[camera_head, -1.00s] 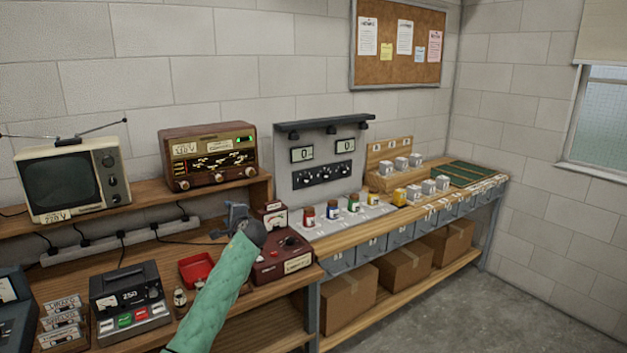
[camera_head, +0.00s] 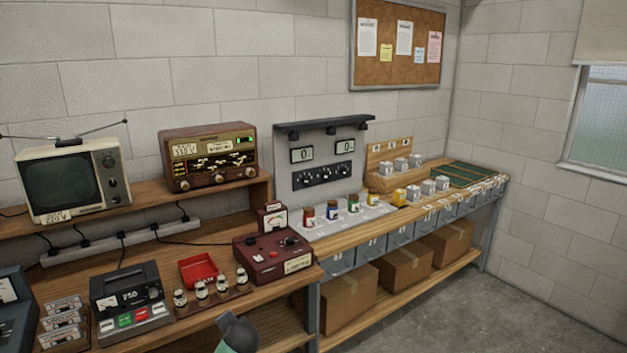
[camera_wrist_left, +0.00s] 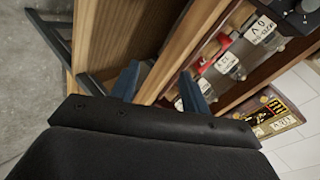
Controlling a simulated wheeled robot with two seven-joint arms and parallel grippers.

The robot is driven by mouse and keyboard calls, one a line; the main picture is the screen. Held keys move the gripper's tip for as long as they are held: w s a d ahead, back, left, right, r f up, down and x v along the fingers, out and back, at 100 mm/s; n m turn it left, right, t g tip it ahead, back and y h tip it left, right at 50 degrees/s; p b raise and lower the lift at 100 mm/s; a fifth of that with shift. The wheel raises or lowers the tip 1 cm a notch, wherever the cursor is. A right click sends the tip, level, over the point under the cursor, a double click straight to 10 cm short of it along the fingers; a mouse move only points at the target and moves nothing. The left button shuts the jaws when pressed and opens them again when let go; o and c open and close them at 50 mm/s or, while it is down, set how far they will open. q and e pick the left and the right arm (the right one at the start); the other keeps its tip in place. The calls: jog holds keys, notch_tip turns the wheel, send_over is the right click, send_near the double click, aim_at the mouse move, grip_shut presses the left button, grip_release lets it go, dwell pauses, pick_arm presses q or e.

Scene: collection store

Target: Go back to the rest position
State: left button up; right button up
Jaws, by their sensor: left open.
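In the head view only a small part of my left arm shows at the bottom edge, a dark wrist joint above a green sleeve, in front of the workbench (camera_head: 205,329). In the left wrist view my left gripper (camera_wrist_left: 160,88) has its two blue-grey fingers apart with nothing between them. The fingers point toward the wooden bench, whose edge (camera_wrist_left: 165,62) shows close by. My right gripper is in neither view.
The bench holds a cassette recorder (camera_head: 130,300), a red tray (camera_head: 198,269), small bottles (camera_head: 201,289) and a dark red meter box (camera_head: 272,253). A television (camera_head: 72,180) and radio (camera_head: 210,158) stand on the shelf. Cardboard boxes (camera_head: 348,302) sit below. Floor at right is clear.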

pick_arm(q)
jog(key=s+d+f+n+g+h, duration=0.1)
jog(key=s+f, duration=0.2)
jog(key=s, duration=0.4)
jog(key=s+f+n+g+h, duration=0.1)
jog(key=s+f, duration=0.3)
jog(key=s, duration=0.3)
jog(key=s+d+n+g+h, duration=0.25)
jog(key=s+n+g, duration=0.2)
jog(key=s, duration=2.75)
jog(key=s+d+f+g, duration=0.1)
jog(key=s+f, duration=0.1)
jog(key=f, duration=1.9)
jog(key=s+d+f+g+h, duration=0.1)
jog(key=s+f, duration=0.2)
jog(key=f, duration=1.8)
jog(key=shift+s+d, duration=0.2)
jog(key=shift+d, duration=0.05)
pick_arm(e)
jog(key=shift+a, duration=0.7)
